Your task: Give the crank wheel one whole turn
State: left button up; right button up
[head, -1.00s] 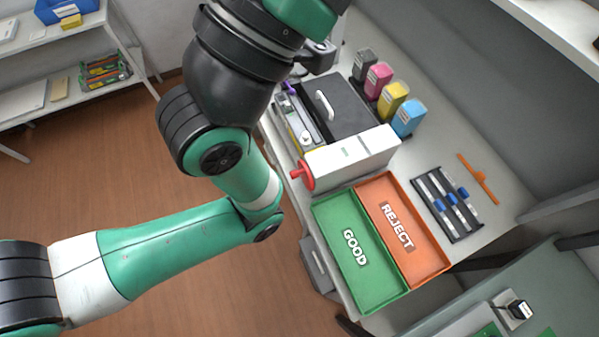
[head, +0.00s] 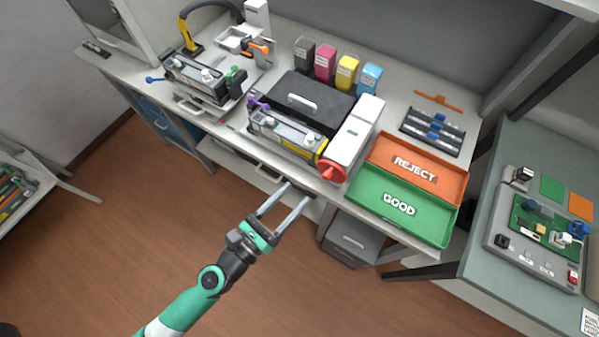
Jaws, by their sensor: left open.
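A red wheel (head: 332,171), which looks like the crank wheel, sits on the front end of a white box-shaped unit (head: 354,135) at the bench's front edge. Its handle is too small to make out clearly. My left gripper (head: 299,193) is open and empty, with its two long fingers pointing up and right toward the bench edge. Its tips appear a little left of and below the red wheel, apart from it. My right gripper is out of view.
A black-lidded machine with a cartridge (head: 288,133) stands left of the white unit. The green GOOD tray (head: 375,205) and orange REJECT tray (head: 440,163) lie right of the wheel. Several toner bottles stand behind. A grey drawer unit (head: 350,240) is below the bench.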

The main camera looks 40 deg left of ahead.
aim_at(324, 178)
pick_arm(q)
jog(key=w+d+f+g+p, duration=0.1)
jog(key=w+d+f+p, duration=0.1)
jog(key=w, duration=0.7)
jog(key=shift+w+d+f, duration=0.25)
jog(key=shift+w+f, duration=0.15)
jog(key=shift+f, duration=0.1)
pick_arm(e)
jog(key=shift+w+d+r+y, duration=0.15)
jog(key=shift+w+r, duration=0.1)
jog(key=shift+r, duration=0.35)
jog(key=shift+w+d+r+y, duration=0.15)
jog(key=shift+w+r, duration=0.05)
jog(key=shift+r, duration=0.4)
pick_arm(q)
grip_shut()
